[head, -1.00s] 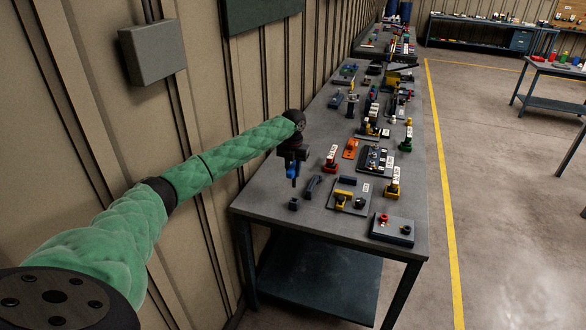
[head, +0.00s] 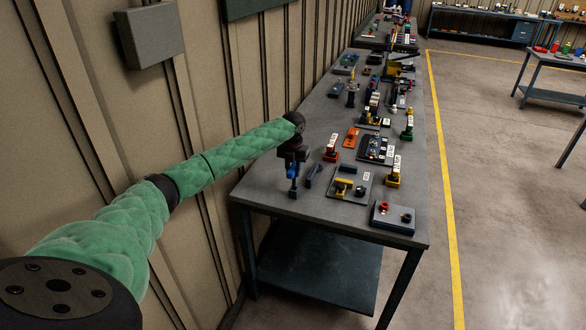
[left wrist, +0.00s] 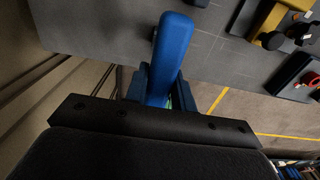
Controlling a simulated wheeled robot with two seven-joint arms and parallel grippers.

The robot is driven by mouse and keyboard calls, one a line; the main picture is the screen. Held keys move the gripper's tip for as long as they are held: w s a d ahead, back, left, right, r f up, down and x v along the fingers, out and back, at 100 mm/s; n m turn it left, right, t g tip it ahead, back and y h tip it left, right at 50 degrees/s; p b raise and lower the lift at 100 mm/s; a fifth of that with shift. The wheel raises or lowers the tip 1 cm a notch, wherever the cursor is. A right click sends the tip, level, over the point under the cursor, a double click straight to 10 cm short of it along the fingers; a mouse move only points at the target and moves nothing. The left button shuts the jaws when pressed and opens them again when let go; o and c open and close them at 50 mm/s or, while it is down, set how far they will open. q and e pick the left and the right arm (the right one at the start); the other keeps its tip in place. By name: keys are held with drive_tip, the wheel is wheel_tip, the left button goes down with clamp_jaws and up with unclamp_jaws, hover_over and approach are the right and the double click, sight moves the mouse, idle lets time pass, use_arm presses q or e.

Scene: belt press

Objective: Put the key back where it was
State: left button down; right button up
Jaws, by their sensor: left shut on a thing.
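My left gripper (head: 292,166) is shut on the blue key (head: 292,173) over the near left part of the workbench. A small dark block (head: 293,194) stands on the bench directly below the key. The key's lower end meets or overlaps the block in the head view, and I cannot tell whether it sits in it. In the left wrist view the blue key (left wrist: 171,55) stands out from between the jaws, and its far end covers what lies beneath. My right gripper is not in view.
A dark bar (head: 314,174) lies just right of the block. A plate with yellow parts (head: 350,183) and a box with a red ring (head: 393,216) are further right. Several labelled fixtures fill the bench behind. The wall (head: 200,110) runs close on the left.

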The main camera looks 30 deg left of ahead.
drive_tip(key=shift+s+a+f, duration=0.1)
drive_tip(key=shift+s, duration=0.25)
use_arm(q)
drive_tip(key=shift+f+b, duration=0.5)
drive_tip(key=shift+f, duration=0.6)
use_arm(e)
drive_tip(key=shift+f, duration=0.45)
use_arm(q)
drive_tip(key=c, duration=1.1)
unclamp_jaws()
drive_tip(key=shift+a, duration=0.1)
drive_tip(key=shift+s, duration=0.1)
drive_tip(key=shift+f, duration=0.1)
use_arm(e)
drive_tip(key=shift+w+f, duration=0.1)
